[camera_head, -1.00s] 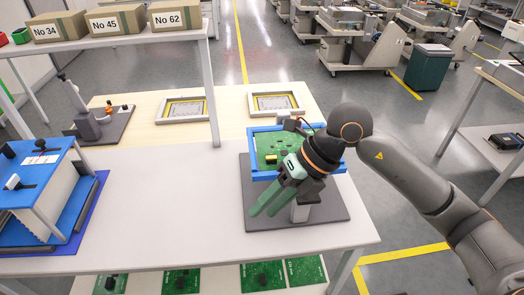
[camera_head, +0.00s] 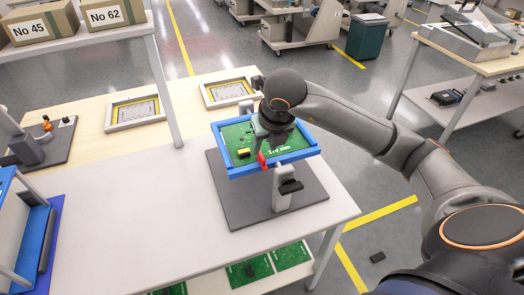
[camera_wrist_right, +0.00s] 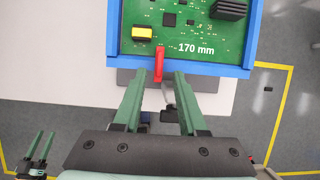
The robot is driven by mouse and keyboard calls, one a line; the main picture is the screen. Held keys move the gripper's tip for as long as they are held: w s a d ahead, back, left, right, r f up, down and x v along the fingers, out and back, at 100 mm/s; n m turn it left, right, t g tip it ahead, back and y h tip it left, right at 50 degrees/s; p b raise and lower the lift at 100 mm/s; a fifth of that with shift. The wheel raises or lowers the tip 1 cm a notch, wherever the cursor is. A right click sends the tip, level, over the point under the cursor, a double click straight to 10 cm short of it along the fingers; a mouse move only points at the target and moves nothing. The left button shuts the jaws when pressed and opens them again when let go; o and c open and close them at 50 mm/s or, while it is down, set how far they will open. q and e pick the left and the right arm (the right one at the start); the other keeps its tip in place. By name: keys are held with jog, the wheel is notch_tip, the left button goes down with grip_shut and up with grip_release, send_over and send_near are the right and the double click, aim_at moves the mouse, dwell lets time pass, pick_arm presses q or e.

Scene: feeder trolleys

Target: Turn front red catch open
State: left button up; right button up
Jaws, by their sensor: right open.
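The red catch (camera_head: 262,160) sits on the front rim of the blue frame (camera_head: 298,155) that holds a green circuit board (camera_head: 237,140). In the right wrist view the catch (camera_wrist_right: 158,65) lies across the rim, its upper end over the board edge. My right gripper (camera_wrist_right: 157,80) is open, its two green fingers on either side of the catch's lower end, with gaps visible. Whether they are at the catch's height I cannot tell. In the head view the wrist hides the fingers. Green fingers at the lower left of the wrist view seem to be my left gripper (camera_wrist_right: 38,147).
The frame is on a grey stand with a dark knob (camera_head: 290,187) below, on a dark base plate (camera_head: 232,208). White table (camera_head: 130,220) is clear to its left. Two framed panels (camera_head: 132,113) lie behind. A shelf with cardboard boxes (camera_head: 110,15) stands at upper left.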

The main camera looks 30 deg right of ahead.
aim_at(262, 155)
jog(key=shift+x, duration=2.3)
jog(key=shift+a, duration=0.1)
grip_shut()
